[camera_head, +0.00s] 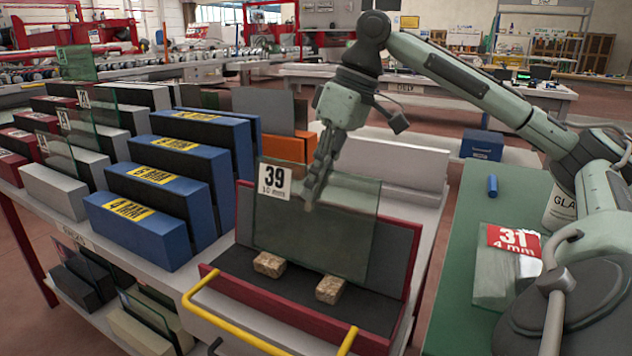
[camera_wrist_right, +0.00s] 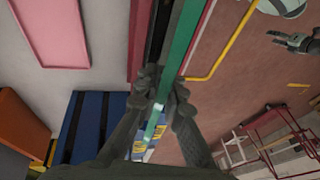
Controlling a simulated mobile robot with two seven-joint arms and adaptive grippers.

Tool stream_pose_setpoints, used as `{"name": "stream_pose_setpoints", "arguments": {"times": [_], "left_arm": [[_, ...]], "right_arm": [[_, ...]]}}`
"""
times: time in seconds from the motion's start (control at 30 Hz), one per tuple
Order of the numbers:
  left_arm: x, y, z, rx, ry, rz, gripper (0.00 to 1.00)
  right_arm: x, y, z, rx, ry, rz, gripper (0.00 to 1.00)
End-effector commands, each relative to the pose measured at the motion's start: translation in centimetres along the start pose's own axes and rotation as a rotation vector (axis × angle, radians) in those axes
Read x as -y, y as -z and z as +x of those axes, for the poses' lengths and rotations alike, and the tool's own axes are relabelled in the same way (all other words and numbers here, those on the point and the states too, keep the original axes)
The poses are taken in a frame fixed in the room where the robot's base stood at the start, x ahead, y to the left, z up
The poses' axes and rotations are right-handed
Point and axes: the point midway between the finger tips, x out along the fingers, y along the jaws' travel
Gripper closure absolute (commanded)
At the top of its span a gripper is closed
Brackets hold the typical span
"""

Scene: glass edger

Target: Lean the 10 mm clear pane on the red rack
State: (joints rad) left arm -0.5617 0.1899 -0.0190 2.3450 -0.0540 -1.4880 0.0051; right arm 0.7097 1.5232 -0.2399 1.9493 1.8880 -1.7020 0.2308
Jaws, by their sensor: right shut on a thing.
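The clear, green-tinted pane (camera_head: 335,235) carries a white label reading 39, 10 mm. It stands tilted in front of the dark backboard of the red rack (camera_head: 412,265). Its lower edge is at two wooden blocks (camera_head: 268,264) (camera_head: 330,289) on the rack's base; I cannot tell whether it bears on them. My right gripper (camera_head: 311,204) is shut on the pane's upper part. In the right wrist view the pane (camera_wrist_right: 180,50) shows edge-on between the fingers (camera_wrist_right: 160,103).
A yellow handle (camera_head: 225,318) runs along the rack's front. Blue slotted blocks (camera_head: 150,215) with yellow labels stand left of it. A pane labelled 31, 4 mm (camera_head: 505,270) lies on the green-topped table (camera_head: 460,240) at right. An orange block (camera_head: 285,148) is behind the rack.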

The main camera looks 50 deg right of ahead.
Motion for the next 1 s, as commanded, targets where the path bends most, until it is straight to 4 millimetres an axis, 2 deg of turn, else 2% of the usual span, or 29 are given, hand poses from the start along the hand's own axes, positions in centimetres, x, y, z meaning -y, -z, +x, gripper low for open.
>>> {"name": "stream_pose_setpoints", "arguments": {"times": [0.03,0.2,0.53,0.67,0.87,1.0], "left_arm": [[0.0,0.0,0.0,0.0,0.0,0.0,0.51],[0.0,0.0,0.0,0.0,0.0,0.0,0.51],[0.0,0.0,0.0,0.0,0.0,0.0,0.51],[0.0,0.0,0.0,0.0,0.0,0.0,0.51],[0.0,0.0,0.0,0.0,0.0,0.0,0.51],[0.0,0.0,0.0,0.0,0.0,0.0,0.51]], "right_arm": [[0.0,0.1,-0.1,-0.005,0.0,-0.001,0.88],[0.0,0.1,-0.1,-0.003,0.0,-0.001,0.68],[0.0,0.0,-0.1,0.002,0.001,-0.001,0.68],[0.1,0.1,-1.7,-0.005,0.002,-0.003,0.68],[0.1,0.2,-5.4,-0.009,0.003,-0.005,0.68],[0.0,0.1,-6.7,-0.007,0.001,-0.001,0.68]]}}
